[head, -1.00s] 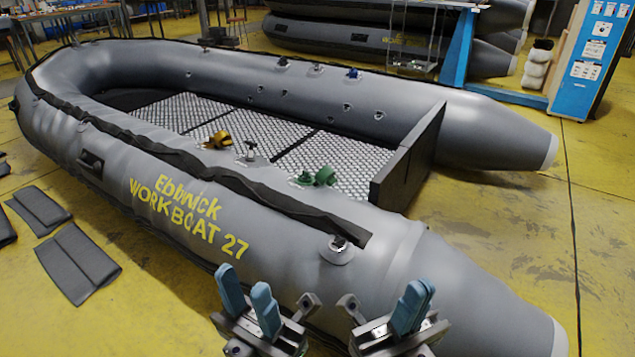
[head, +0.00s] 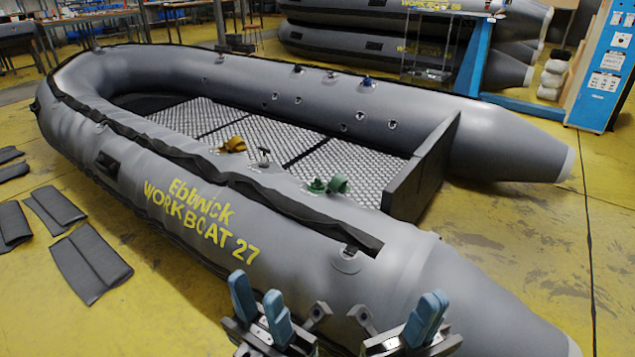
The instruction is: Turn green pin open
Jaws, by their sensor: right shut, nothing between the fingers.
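The green pin (head: 337,184) sits on top of the near tube of the grey inflatable boat (head: 150,165), over a pale round patch. Its exact turn is too small to tell. A yellow-brown pin (head: 233,145) and a dark metal one (head: 264,157) stand further left along the same tube. My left gripper (head: 259,306) is at the bottom of the head view, its two blue fingers apart with nothing between them. My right gripper (head: 426,318) is to its right, its blue fingers together and empty. Both are on the near side of the boat, well short of the green pin.
Another round fitting (head: 348,256) lies on the near tube, closer to my grippers. A dark transom board (head: 420,170) rises behind the green pin. Dark pads (head: 90,262) lie on the yellow floor at left. A blue board (head: 605,75) stands at back right.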

